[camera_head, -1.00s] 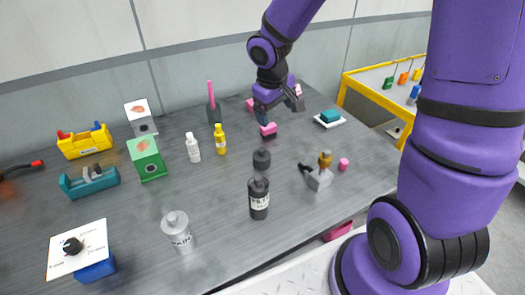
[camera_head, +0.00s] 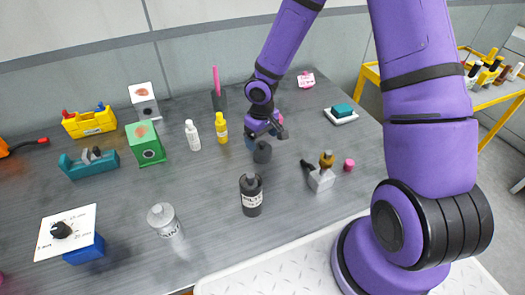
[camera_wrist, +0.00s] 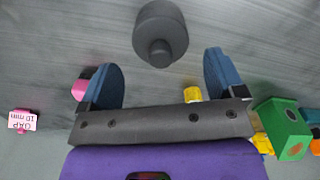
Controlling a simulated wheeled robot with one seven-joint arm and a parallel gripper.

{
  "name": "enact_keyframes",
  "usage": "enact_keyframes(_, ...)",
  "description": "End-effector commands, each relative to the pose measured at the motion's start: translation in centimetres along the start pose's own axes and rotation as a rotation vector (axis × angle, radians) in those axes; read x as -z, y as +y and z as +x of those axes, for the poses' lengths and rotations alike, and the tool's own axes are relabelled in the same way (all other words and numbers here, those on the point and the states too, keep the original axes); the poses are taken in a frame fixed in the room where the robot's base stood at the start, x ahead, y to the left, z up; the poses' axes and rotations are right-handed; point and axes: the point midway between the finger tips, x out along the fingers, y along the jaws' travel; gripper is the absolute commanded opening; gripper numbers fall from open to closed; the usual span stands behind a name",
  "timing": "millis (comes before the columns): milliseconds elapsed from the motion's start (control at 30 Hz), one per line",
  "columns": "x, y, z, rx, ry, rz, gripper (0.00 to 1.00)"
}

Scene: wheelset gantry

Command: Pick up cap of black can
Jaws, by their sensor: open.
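The black can (camera_head: 251,197), with a white label, stands upright on the grey workbench (camera_head: 215,245).
A white bottle (camera_head: 192,135) and a yellow bottle (camera_head: 221,128) stand left of my gripper. A grey block with a brass knob (camera_head: 322,177) and a pink piece (camera_head: 348,165) lie to the right.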

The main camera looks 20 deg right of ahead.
Motion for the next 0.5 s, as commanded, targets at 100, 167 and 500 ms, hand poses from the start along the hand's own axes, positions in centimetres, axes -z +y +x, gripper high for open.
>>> enact_keyframes(100,0.0,0.0,0.7,0.0,0.0,0.0,0.89)
enact_keyframes(167,0.0,0.0,1.0,0.001,0.0,-0.001,0.89)
enact_keyframes(500,-0.3,-0.1,5.3,-0.001,-0.001,-0.001,0.89)
